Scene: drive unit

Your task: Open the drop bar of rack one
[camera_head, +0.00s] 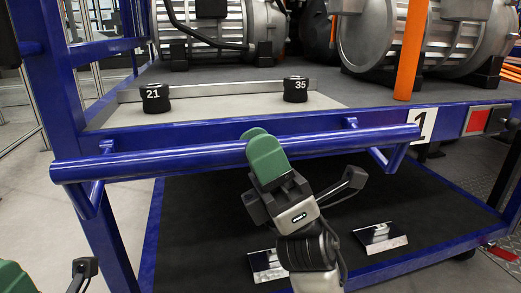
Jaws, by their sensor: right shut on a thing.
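The drop bar (160,163) is a blue tube across the front of the blue rack, below its upper shelf. A white plate with a black number 1 (422,127) is on the rack's front rail, near the bar's right end. My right gripper (262,148), with green fingers, is shut on the drop bar near its middle. The fingers hide that short stretch of the bar. My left gripper (14,279) shows only as a green part at the bottom left corner; its jaw state is unclear.
Grey motors (385,40) stand on the upper shelf (135,118) behind the bar. Black pieces marked 21 (155,98) and 35 (295,90) sit near the shelf's front. The dark lower shelf (185,235) holds two small light plates. A blue post (55,95) rises at left.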

